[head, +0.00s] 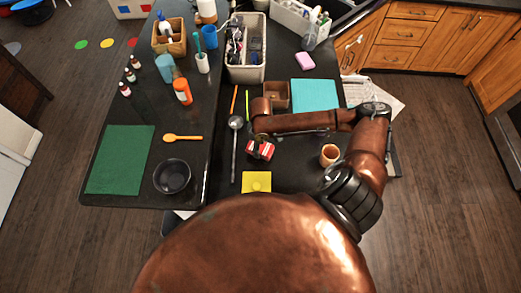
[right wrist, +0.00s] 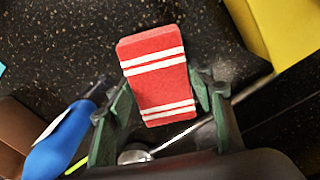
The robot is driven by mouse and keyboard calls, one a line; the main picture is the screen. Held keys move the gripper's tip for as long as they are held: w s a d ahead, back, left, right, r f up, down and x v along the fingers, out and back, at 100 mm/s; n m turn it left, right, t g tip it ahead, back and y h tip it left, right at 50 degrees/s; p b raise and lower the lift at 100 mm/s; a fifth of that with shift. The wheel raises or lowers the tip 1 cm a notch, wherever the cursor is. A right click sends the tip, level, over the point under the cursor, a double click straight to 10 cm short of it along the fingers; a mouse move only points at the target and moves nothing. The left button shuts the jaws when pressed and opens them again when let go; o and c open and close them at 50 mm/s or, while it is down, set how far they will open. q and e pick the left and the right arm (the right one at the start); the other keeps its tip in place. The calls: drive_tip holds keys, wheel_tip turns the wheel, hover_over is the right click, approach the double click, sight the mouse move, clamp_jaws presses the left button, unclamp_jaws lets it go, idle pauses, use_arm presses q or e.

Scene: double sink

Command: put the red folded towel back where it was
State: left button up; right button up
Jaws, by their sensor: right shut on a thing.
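The red folded towel (head: 262,150) has white stripes and is held over the dark counter, just right of the metal ladle's handle. It also shows in the right wrist view (right wrist: 155,75), between the two green-grey fingers. My right gripper (head: 258,141) is shut on it, and its fingers (right wrist: 160,92) flank the towel's sides. In the head view my gripper and forearm cover part of the towel and the counter. I cannot tell how high the towel is above the counter. My left gripper is not in view.
A ladle (head: 235,122) lies to the left and a yellow square (head: 257,182) lies nearer me. A teal square (head: 315,95), a brown box (head: 284,104) and a grey bin (head: 245,73) are farther back. An orange-brown cup (head: 329,154) stands right. A green mat (head: 120,160) is far left.

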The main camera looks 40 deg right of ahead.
sight(261, 150)
drive_tip(key=shift+w+f, duration=0.1)
drive_tip(key=shift+f, duration=1.55)
drive_tip(key=shift+f, duration=0.1)
drive_tip(key=o, duration=1)
wheel_tip(261, 150, up, 12)
drive_tip(key=shift+r, duration=0.15)
